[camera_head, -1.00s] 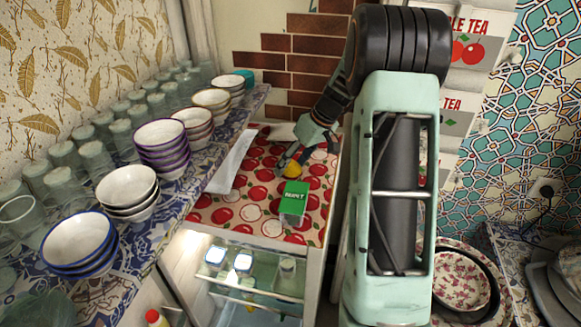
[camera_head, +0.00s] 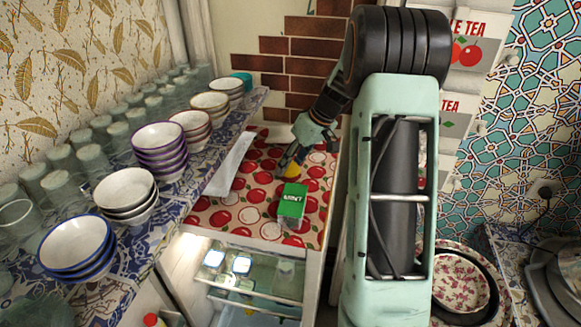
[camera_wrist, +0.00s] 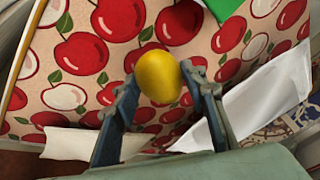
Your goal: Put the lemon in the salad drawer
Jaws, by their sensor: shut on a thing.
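The yellow lemon (camera_wrist: 158,76) is between the two fingertips of my gripper (camera_wrist: 160,88) in the wrist view, and the fingers are shut on it. In the head view the lemon (camera_head: 292,170) shows only in part below my gripper (camera_head: 290,162), over the cherry-print cloth on top of the fridge. I cannot tell whether it touches the cloth. The fridge stands open below, with lit glass shelves (camera_head: 262,282) near the bottom of the head view. No salad drawer can be clearly made out.
A green box (camera_head: 292,200) stands on the cherry-print cloth (camera_head: 225,212), close in front of my gripper. A white paper (camera_head: 230,165) lies to the left. Stacked bowls (camera_head: 77,246) and several glasses line the tiled shelf at left.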

